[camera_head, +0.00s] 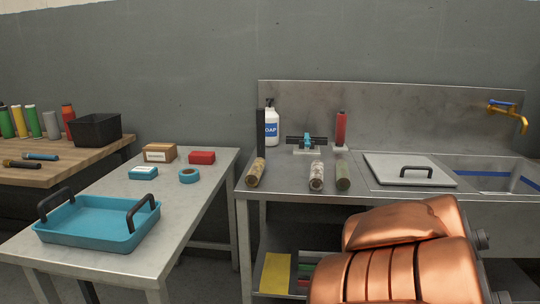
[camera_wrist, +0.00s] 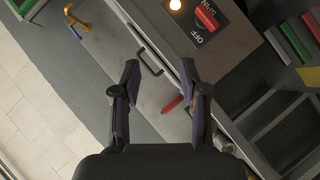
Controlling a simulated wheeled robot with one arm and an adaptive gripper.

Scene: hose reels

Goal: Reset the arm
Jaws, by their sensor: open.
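My gripper (camera_wrist: 160,68) shows in the wrist view with its two dark fingers apart and nothing held between them. Beyond the fingers lies the steel sink counter, seen at a slant, with a black lid handle (camera_wrist: 148,62) in the gap at a distance. My copper-coloured arm fills the lower right of the head view, in front of the counter. The gripper itself cannot be made out in the head view.
The steel counter (camera_head: 400,198) holds several rolls, a soap bottle (camera_head: 271,126), a red cylinder (camera_head: 341,128) and a grey lid (camera_head: 385,164) beside the sink (camera_head: 495,178). A blue tray (camera_head: 92,242) stands on the left table. A panel with a red switch (camera_wrist: 206,18) shows at the wrist view's top.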

